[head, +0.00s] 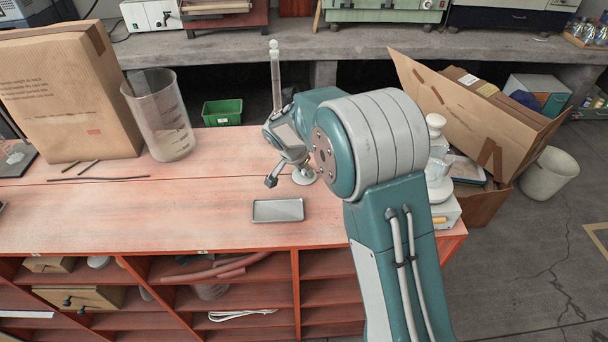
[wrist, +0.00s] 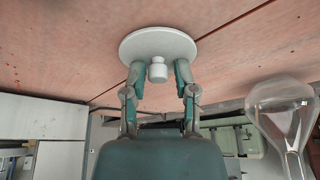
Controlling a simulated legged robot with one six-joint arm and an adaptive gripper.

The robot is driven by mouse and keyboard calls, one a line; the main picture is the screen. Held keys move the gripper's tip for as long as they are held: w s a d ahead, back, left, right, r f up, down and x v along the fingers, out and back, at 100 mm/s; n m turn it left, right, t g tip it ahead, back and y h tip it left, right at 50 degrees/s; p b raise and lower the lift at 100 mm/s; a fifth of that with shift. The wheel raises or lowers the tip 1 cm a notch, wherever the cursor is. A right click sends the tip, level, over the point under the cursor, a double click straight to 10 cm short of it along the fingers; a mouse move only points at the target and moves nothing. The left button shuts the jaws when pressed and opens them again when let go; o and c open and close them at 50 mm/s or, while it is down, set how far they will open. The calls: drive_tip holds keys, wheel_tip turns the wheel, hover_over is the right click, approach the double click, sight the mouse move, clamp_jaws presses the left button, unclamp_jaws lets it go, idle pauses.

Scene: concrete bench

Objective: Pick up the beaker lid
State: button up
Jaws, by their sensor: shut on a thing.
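The beaker lid (wrist: 152,43) is a round white disc with a small knob in the middle. In the wrist view the two fingers of my gripper (wrist: 159,72) stand on either side of the knob, shut on the lid. In the head view the lid (head: 306,177) shows as a small pale disc beside my gripper (head: 287,174), partly hidden by it. I cannot tell whether the lid touches the bench. A tall clear beaker (head: 160,115) with graduation marks stands upright and open at the bench's left.
A shallow grey metal tray (head: 278,210) lies in front of my gripper. A cardboard box (head: 68,95) stands behind left; thin dark rods (head: 98,178) lie near it. A clear glass vessel (wrist: 285,115) is at right in the wrist view. The front middle of the bench (head: 180,222) is bare.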

drive_tip(key=shift+s+f, duration=0.1)
drive_tip(key=shift+f, duration=0.1)
drive_tip(key=shift+c, duration=0.9)
clamp_jaws()
drive_tip(key=shift+r, duration=0.45)
wheel_tip(320, 180, up, 3)
drive_tip(key=shift+f, duration=0.15)
drive_tip(key=s+d+r, duration=0.2)
drive_tip(key=s+r, duration=1)
drive_tip(key=s, duration=0.1)
drive_tip(key=shift+s+r, duration=0.3)
drive_tip(key=shift+s, duration=0.05)
